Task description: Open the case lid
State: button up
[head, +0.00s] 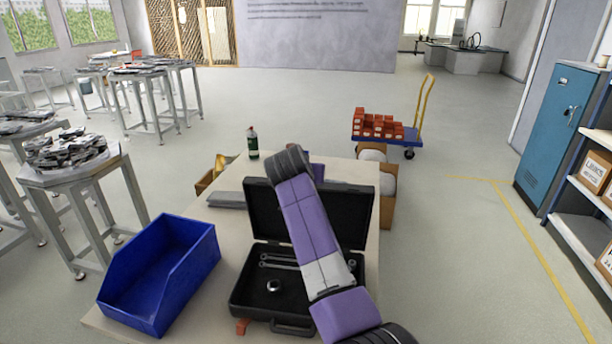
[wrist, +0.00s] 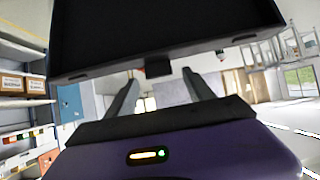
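The black case (head: 235,300) lies on the table, its lid (head: 265,210) standing up at the back edge. Wrenches (head: 280,262) and a round metal socket (head: 274,286) lie in the base. My purple arm crosses in front of the case's right part. In the head view my gripper is hidden. In the wrist view my gripper (wrist: 159,78) has its two fingers spread apart with nothing between them that I can tell is gripped. A dark panel, apparently the lid (wrist: 165,35), fills the top there, with a small tab at its edge between the fingers.
An empty blue bin (head: 155,285) stands left of the case on the pale table (head: 200,213). A green bottle (head: 252,143) and a grey flat item (head: 227,200) are behind. A cardboard box (head: 388,205) is beyond the table's right edge. The floor at right is clear.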

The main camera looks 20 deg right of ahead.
jog(key=b+v, duration=0.1)
jog(key=v, duration=0.7)
dwell(0.4)
